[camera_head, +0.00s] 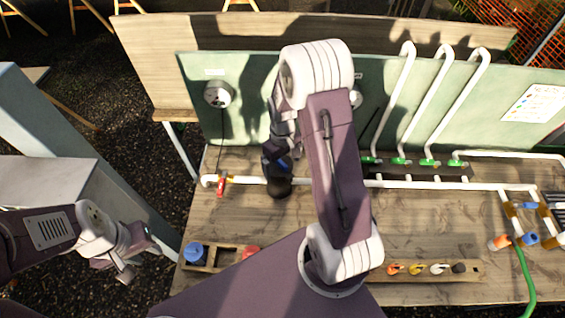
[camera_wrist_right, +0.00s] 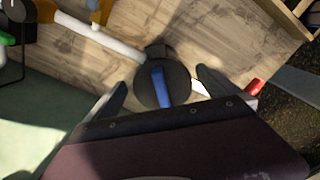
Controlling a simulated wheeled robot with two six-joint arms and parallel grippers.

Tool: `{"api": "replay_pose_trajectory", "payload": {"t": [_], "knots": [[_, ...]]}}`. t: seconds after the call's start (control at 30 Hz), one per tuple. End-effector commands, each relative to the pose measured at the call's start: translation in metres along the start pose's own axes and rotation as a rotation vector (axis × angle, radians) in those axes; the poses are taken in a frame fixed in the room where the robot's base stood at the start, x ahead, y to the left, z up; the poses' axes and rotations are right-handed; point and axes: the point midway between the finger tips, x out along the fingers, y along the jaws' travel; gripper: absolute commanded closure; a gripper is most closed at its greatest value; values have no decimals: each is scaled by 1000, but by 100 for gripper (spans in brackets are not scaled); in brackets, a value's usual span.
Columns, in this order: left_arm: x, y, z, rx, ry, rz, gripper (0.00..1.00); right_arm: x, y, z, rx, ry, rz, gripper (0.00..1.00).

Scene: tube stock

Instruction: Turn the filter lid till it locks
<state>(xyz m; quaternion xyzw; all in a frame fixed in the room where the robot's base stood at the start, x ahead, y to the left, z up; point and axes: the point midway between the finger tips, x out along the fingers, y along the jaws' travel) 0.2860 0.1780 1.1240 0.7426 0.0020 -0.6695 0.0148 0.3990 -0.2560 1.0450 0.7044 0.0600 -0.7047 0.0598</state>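The filter (camera_head: 279,188) is a dark upright housing on the white pipe along the table. Its round black lid (camera_wrist_right: 147,93) carries a blue raised bar (camera_wrist_right: 161,88), which runs nearly up and down in the right wrist view. My right gripper (camera_wrist_right: 161,84) is open, with one dark finger on each side of the lid and narrow gaps visible. In the head view my right gripper (camera_head: 277,153) is just above the filter and partly hides the lid. My left gripper (camera_head: 137,262) is left of the table, away from the filter; its fingers are too small to read.
A red-handled valve (camera_head: 221,187) sits on the pipe just left of the filter. A green board (camera_head: 290,115) with gauges and white pipes (camera_head: 440,98) stands behind. A wooden rack (camera_head: 227,257) with a blue cap (camera_head: 195,253) lies at the front left. Coloured parts stand in another rack (camera_head: 468,272).

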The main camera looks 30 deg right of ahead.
Motion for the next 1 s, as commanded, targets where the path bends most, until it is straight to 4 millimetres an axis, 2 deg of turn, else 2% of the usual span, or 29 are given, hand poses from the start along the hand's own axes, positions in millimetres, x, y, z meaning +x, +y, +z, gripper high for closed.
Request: {"api": "replay_pose_trajectory", "payload": {"t": [0.17, 0.27, 0.5, 0.7, 1.0], "knots": [[0, 0, 0, 0, 0, 0, 64, 0, 0, 0, -1, 1, 0, 0], [3, 0, 0, 0, 0, 0, 64, -8, 0, -1, -1, 3, 1, 0], [12, 0, 1, 0, 0, 0, 64, -61, 1, -1, -1, 6, 2, 0], [14, 0, 2, 0, 0, 0, 64, -88, 1, 0, -1, 3, 1, 0], [14, 0, 2, 0, 0, 0, 64, -91, 0, 0, -1, 0, 0, 0]]}}
